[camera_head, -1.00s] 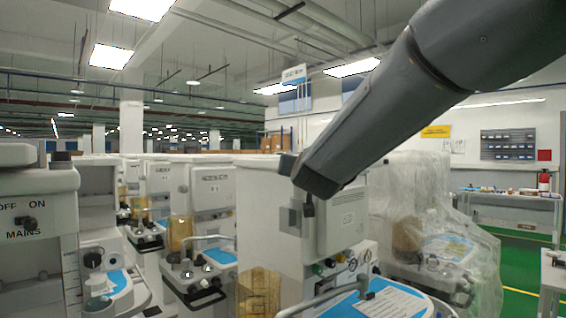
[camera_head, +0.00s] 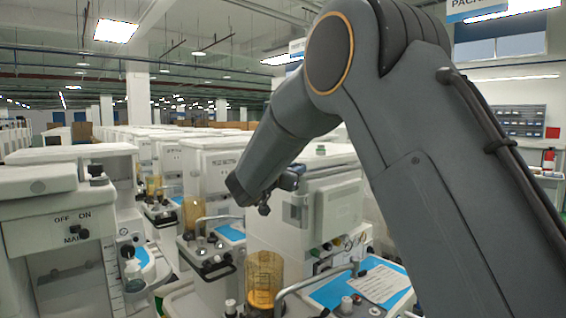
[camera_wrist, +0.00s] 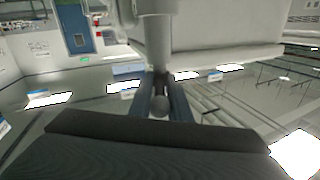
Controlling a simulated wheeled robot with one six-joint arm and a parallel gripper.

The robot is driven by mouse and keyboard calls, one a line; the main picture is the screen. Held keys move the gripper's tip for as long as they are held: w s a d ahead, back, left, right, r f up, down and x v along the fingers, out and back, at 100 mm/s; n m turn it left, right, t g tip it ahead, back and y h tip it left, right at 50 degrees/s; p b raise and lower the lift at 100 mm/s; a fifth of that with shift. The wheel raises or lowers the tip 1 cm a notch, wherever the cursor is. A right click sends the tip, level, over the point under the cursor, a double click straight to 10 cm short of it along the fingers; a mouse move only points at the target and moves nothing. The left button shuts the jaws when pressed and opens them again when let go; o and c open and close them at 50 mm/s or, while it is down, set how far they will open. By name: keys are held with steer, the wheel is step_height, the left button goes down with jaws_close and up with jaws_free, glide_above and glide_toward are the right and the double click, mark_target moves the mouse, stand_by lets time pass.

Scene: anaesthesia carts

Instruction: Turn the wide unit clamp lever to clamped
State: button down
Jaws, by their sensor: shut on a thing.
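The wide unit is a pale anaesthesia cart (camera_head: 272,219) in the middle of the head view, with its upper housing beside the end of my arm. My gripper (camera_wrist: 161,90) shows in the wrist view with its two dark fingers close together. They are shut on a grey piece with a rounded end, the clamp lever (camera_wrist: 159,105). A pale round post (camera_wrist: 153,40) stands just beyond the fingers, against the unit's light body. In the head view my gripper (camera_head: 290,180) is small and partly hidden by my arm, and I cannot read the lever's angle there.
Another cart (camera_head: 50,205) marked OFF, ON and MAINS stands at the left. A clear amber canister (camera_head: 264,280) and a curved rail (camera_head: 310,285) are low in front of the unit. More carts stand in rows behind. My arm covers much of the right side.

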steer(key=shift+w+a+r+m+g+h+p, duration=0.1)
steer(key=shift+m+g+h+p, duration=0.15)
steer(key=shift+m+g+h, duration=0.25)
steer(key=shift+w+a+r+m+g+h+p, duration=0.1)
steer(key=shift+m+g+h+p, duration=0.2)
steer(key=shift+m+h, duration=0.25)
steer(key=shift+r, duration=0.1)
steer(key=c, duration=1.8)
jaws_free()
steer(key=shift+w+d, duration=0.1)
steer(key=shift+f, duration=0.2)
steer(key=b+v, duration=0.3)
steer(key=v, duration=0.5)
steer(key=shift+b, duration=0.3)
steer(key=shift+w, duration=0.1)
